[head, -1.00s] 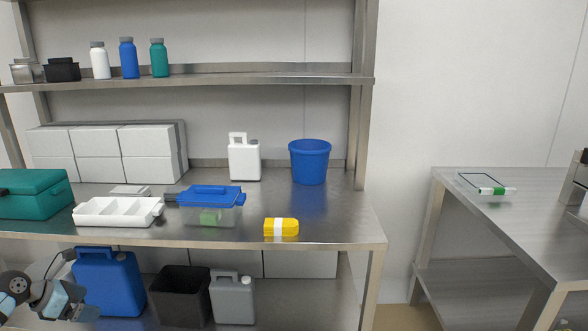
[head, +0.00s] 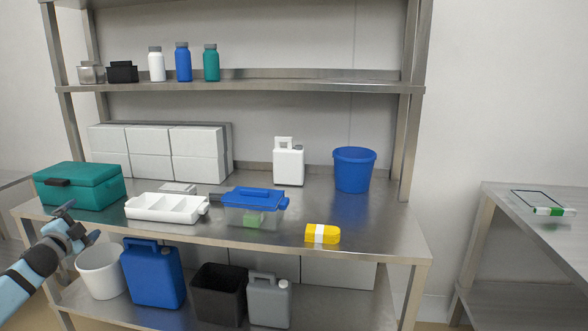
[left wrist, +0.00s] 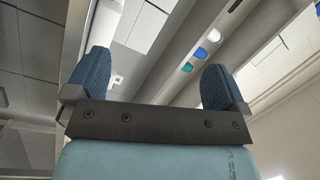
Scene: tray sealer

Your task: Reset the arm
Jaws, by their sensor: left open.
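My left gripper (head: 78,226) is at the left of the head view, in front of the bench's front edge and below the teal case. In the left wrist view its two blue finger pads (left wrist: 155,85) stand wide apart with nothing between them. That view looks up past the shelf toward the ceiling. My left arm comes in from the lower left and touches nothing that I can see. My right gripper is not in view.
The steel bench (head: 370,235) holds a teal case (head: 85,188), a white divided tray (head: 165,209), a blue-lidded clear box (head: 254,208), a yellow pack (head: 322,235) and a blue bucket (head: 354,170). A white bin (head: 101,272) stands below, close to my left gripper.

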